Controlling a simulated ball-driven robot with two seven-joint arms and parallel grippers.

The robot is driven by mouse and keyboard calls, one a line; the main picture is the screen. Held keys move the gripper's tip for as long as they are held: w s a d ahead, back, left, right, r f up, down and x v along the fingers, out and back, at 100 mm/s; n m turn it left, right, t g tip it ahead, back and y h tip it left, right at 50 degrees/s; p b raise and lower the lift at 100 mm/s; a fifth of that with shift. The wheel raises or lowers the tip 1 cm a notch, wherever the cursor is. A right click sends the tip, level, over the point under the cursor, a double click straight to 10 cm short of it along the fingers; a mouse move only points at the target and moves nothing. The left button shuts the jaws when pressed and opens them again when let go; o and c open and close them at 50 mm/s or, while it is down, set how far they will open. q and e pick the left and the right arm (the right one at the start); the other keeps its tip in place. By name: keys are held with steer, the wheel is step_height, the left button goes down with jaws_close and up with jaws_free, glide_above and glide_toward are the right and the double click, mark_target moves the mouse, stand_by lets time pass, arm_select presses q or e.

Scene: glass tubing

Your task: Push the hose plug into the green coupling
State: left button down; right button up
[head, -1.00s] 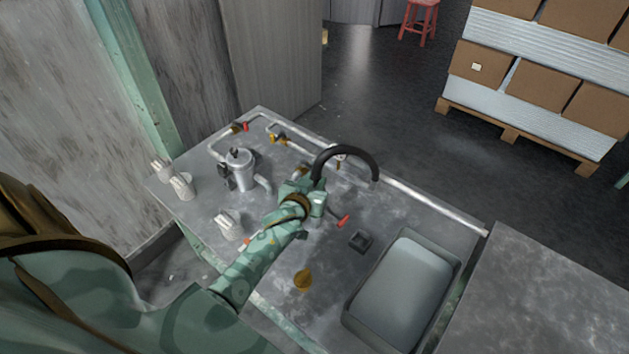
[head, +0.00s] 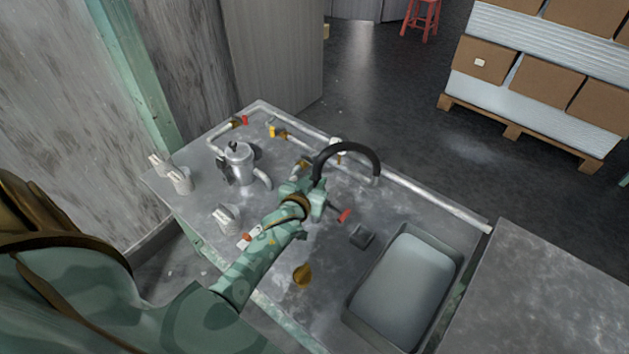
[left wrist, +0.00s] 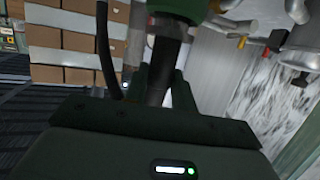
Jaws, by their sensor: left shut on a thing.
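My left gripper (head: 314,190) is over the middle of the metal bench and hides most of what it holds in the head view. In the left wrist view it is shut on the dark hose plug (left wrist: 165,62), which stands between its two fingers. The green coupling (left wrist: 186,8) is at the top edge of that view, right at the plug's far end. I cannot tell whether the plug's tip is inside it or only in front of it. The black hose (head: 350,147) arches up from the gripper and down to the right. My right gripper is not in view.
A silver pot-like vessel (head: 239,160) and several pale glove-like shapes (head: 180,181) stand left on the bench. A red-handled valve (head: 344,215) is close right of the gripper. A grey tub (head: 405,285) is at the right. A pipe (head: 430,204) runs along the far edge.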

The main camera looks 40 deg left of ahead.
arm_select(q)
steer(key=shift+f+b, duration=0.4)
steer(key=shift+f, duration=0.15)
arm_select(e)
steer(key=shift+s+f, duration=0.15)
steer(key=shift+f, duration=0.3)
arm_select(q)
steer(key=c, duration=1.1)
jaws_free()
steer(key=shift+s, duration=0.1)
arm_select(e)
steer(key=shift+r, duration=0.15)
